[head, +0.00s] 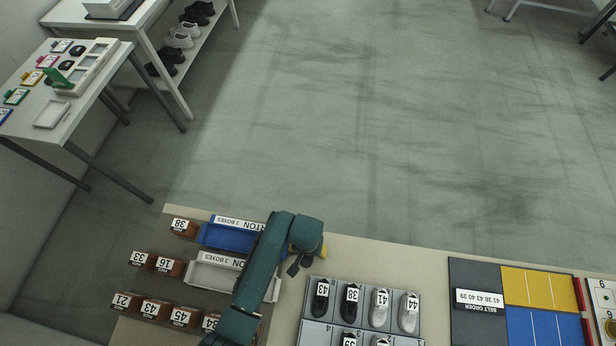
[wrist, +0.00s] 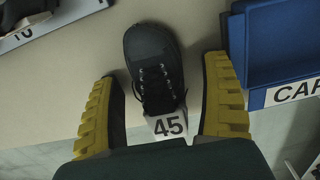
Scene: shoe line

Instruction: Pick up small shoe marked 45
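The small black shoe marked 45 (wrist: 155,65) lies on the pale table top in the wrist view, with its toe towards the top of the picture. Its white 45 tag (wrist: 168,126) is at the near end. My gripper (wrist: 160,75) is open, with one yellow-padded finger on each side of the shoe and gaps to both sides of it. In the head view my gripper (head: 306,254) is over the table beside the blue carton; I cannot make out the shoe there.
The blue carton (wrist: 278,45) stands close to the right finger in the wrist view. A grey shoe tray (head: 336,318) lies right of my arm in the head view. Brown boxes (head: 183,316), one marked 45, and a white carton (head: 203,275) are on the left.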

